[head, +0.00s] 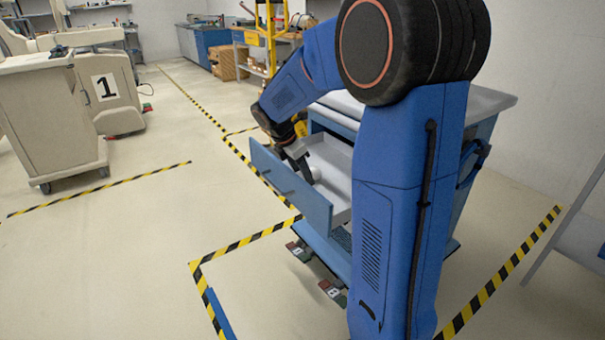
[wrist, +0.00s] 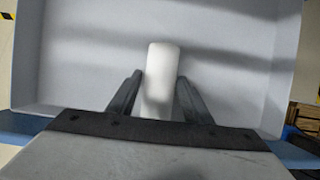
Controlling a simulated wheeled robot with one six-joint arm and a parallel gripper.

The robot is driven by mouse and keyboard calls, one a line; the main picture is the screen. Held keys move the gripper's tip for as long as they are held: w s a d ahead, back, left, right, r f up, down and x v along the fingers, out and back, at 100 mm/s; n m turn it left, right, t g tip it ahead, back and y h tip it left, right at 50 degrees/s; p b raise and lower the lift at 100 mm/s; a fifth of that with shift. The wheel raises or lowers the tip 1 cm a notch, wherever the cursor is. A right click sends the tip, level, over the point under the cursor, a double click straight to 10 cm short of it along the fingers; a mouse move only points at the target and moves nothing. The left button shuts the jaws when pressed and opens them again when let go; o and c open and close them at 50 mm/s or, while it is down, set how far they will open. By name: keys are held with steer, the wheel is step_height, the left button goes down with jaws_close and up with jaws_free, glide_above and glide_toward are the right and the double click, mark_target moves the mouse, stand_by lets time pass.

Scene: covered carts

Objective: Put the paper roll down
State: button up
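The paper roll is a white cylinder, seen in the wrist view (wrist: 162,75) between my gripper's two dark fingers. Both fingertips look to be against its sides, and its far end reaches past them. My gripper (wrist: 160,84) is shut on it, inside the open drawer. In the head view, my gripper (head: 302,166) points down into the drawer (head: 292,188), and a bit of the white roll (head: 315,173) shows beside the fingers. I cannot tell whether the roll touches the drawer floor.
The drawer has a blue front and pale grey inside, and is otherwise empty where it shows. It belongs to a blue cart (head: 485,130) with a grey top, partly hidden by my arm. A beige cart (head: 50,120) stands at left. Open floor lies between.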

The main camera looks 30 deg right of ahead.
steer(key=shift+o, duration=0.2)
steer(key=v, duration=1.2)
steer(key=s+a+f+m+t+y, duration=0.1)
steer(key=s+a+f+m, duration=0.1)
steer(key=s+m, duration=0.4)
steer(key=s+a+f+m+t+y, duration=0.2)
steer(key=s+a+m, duration=0.3)
steer(key=s, duration=0.9)
steer(key=s+a+f+m+t+y, duration=0.1)
steer(key=s+a+f+m, duration=0.1)
steer(key=s+a+m, duration=0.2)
steer(key=s+m, duration=0.3)
steer(key=s, duration=0.3)
steer(key=shift+f+t+y, duration=0.3)
steer(key=shift+f+t, duration=0.1)
steer(key=shift+s, duration=0.1)
